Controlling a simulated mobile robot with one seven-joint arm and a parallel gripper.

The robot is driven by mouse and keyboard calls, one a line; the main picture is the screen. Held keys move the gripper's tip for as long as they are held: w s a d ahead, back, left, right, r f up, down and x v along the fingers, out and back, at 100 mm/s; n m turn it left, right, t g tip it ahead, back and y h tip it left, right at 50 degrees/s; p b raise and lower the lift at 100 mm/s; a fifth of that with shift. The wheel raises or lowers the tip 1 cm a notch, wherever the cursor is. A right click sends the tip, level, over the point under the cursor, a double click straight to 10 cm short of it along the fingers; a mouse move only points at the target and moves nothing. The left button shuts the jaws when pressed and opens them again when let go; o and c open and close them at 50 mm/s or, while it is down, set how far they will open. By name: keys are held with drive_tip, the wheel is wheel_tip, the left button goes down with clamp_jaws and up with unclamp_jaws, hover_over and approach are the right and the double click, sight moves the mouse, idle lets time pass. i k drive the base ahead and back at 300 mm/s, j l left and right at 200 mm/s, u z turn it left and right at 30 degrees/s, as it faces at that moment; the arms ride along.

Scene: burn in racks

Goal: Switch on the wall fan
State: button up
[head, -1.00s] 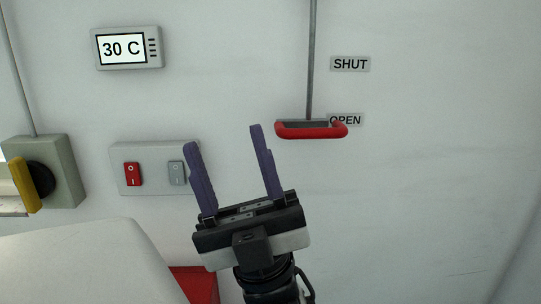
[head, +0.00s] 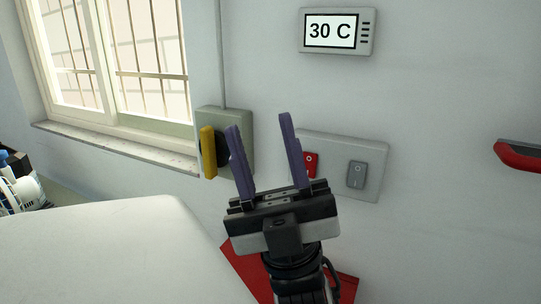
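No wall fan shows in view. A pale switch plate (head: 335,146) is on the wall just right of my gripper. It bears a red rocker switch (head: 311,160), partly hidden behind my right finger, and a grey rocker switch (head: 356,174) that is fully visible. A grey box (head: 240,128) with a black knob and a yellow handle (head: 208,152) is on the wall to the left. My gripper (head: 259,122) is open and empty, its two purple fingers pointing up between the box and the plate. I cannot tell how far its fingertips are from the wall.
A display reading 30 C (head: 331,31) is above the plate. A red handle (head: 519,157) is at the right edge. A barred window (head: 118,50) with a sill (head: 120,147) is at the left. A red object (head: 346,287) is low behind my arm.

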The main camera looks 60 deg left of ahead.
sight(310, 159)
drive_tip(key=u, duration=1.15)
drive_tip(key=k+j+z, duration=0.15)
drive_tip(key=k+z, duration=0.15)
drive_tip(key=k+j+z, duration=0.1)
drive_tip(key=k+z, duration=0.2)
